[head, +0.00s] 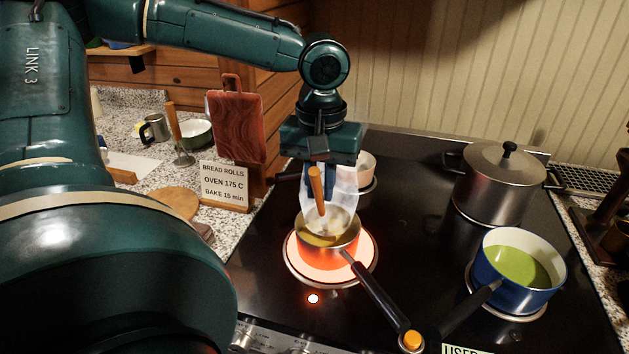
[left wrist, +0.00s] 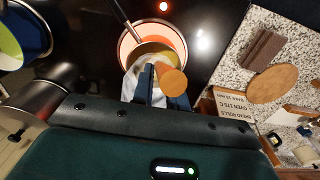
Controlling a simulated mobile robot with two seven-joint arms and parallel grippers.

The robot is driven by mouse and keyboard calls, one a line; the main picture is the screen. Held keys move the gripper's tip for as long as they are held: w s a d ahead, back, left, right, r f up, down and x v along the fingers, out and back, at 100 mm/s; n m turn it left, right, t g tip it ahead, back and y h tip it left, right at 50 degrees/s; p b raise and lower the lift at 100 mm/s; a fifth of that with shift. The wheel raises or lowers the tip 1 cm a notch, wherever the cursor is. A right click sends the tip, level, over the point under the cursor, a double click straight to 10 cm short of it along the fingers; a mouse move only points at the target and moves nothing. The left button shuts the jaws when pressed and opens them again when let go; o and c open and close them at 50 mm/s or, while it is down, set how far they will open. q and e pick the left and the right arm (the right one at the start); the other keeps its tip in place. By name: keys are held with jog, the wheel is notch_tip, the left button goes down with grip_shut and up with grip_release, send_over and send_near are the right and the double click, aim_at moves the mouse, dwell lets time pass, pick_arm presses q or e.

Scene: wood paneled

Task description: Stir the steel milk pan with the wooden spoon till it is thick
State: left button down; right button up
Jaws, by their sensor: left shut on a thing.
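The steel milk pan (head: 345,244) sits on a glowing burner, tinted orange by the glow, with yellowish liquid inside. It also shows in the left wrist view (left wrist: 176,50). The wooden spoon (head: 317,188) stands tilted over the pan, its lower end down at the liquid; the bowl is hidden. Its round handle end shows in the left wrist view (left wrist: 173,82). My left gripper (head: 325,190) is above the pan, pointing down, shut on the spoon's handle. Something whitish and translucent is around its fingers; I cannot tell what. My right gripper is not in view.
The pan's dark handle (head: 378,297) points to the front right. A blue pan (head: 540,300) of green liquid and a lidded steel pot (head: 498,190) stand at right. A pale pot (head: 366,170) is behind. A recipe card (head: 225,183) and cutting board (head: 236,125) are left.

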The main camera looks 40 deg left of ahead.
aim_at(315, 170)
pick_arm(q)
jog(key=shift+w+a, duration=0.25)
jog(key=shift+w, duration=0.05)
jog(key=shift+s+d+r+p, duration=0.15)
jog(key=shift+s+r+p, duration=0.1)
jog(key=shift+r+p, duration=0.45)
jog(key=shift+s+d+r+p, duration=0.2)
jog(key=shift+r+p, duration=0.25)
jog(key=shift+r, duration=0.3)
jog(key=shift+s+r, duration=0.1)
jog(key=shift+r, duration=0.05)
jog(key=shift+s+d+r, duration=0.15)
jog(key=shift+s+r, duration=0.15)
jog(key=shift+r, duration=0.4)
jog(key=shift+s+d+r, duration=0.15)
jog(key=shift+s+r, duration=0.1)
jog(key=shift+r, duration=0.45)
jog(key=shift+s+d+r, duration=0.15)
jog(key=shift+s+r, duration=0.15)
jog(key=shift+r, duration=0.4)
